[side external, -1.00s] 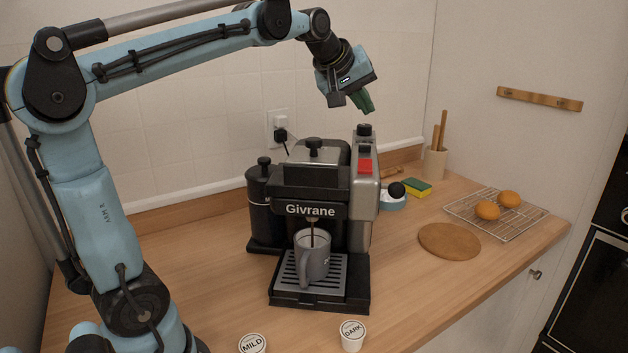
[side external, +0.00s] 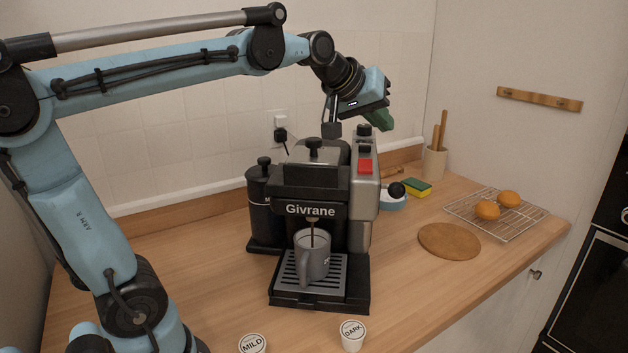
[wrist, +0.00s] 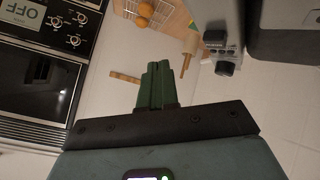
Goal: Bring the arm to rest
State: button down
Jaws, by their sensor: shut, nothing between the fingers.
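My gripper (side external: 380,120) is in the air above and behind the right side of the coffee machine (side external: 312,182), apart from it. Its green fingers are shut and empty; they also show pressed together in the wrist view (wrist: 158,84). The coffee machine stands on the wooden counter. A grey mug (side external: 312,258) stands upright on its drip tray, under the spout, with a dark stream of coffee at the spout.
Two capsules, MILD (side external: 252,344) and DARK (side external: 353,335), stand at the counter's front. A utensil pot (side external: 435,163), sponge (side external: 417,186), round board (side external: 449,240) and wire rack (side external: 520,225) with buns are at right. A wall oven (wrist: 40,100) shows in the wrist view.

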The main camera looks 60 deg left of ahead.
jog(key=s+d+f+m+t+h, duration=0.25)
jog(key=s+d+f+m, duration=0.35)
jog(key=d+f+m, duration=0.4)
jog(key=s+a+f+n+g+y, duration=0.1)
jog(key=s+a+f+n+g, duration=0.2)
jog(key=s+f, duration=0.5)
jog(key=s+a+g, duration=0.1)
jog(key=s+g, duration=0.1)
jog(key=shift+a+f+g+y, duration=0.15)
jog(key=shift+f+g+y, duration=0.15)
jog(key=shift+g+y, duration=0.05)
dwell(5.7)
